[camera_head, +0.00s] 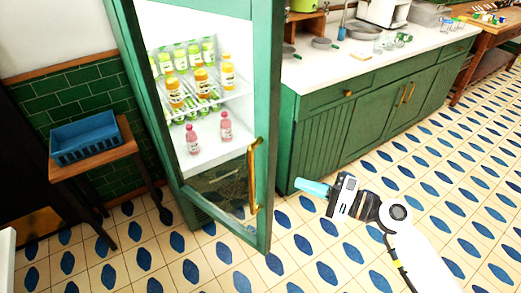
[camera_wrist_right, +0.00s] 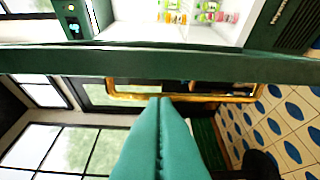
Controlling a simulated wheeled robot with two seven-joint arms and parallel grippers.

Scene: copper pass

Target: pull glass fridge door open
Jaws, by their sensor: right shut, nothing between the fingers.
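The fridge has a green frame and a glass door (camera_head: 265,85). The door looks swung out from its left side, with its free edge toward me. A long brass handle (camera_head: 254,178) is upright on that edge; in the right wrist view the handle (camera_wrist_right: 215,97) runs across the middle. My right gripper (camera_head: 302,187) has teal fingers pressed together and empty. It is to the right of the handle, apart from it in the head view. In the right wrist view its fingertips (camera_wrist_right: 160,99) overlap the handle; contact cannot be told. My left gripper is not in view.
Bottles (camera_head: 200,78) stand on the fridge shelves. A blue crate (camera_head: 85,140) sits on a small wooden table at the left. A green counter (camera_head: 340,135) stands to the right of the fridge. The tiled floor (camera_head: 345,250) in front is clear.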

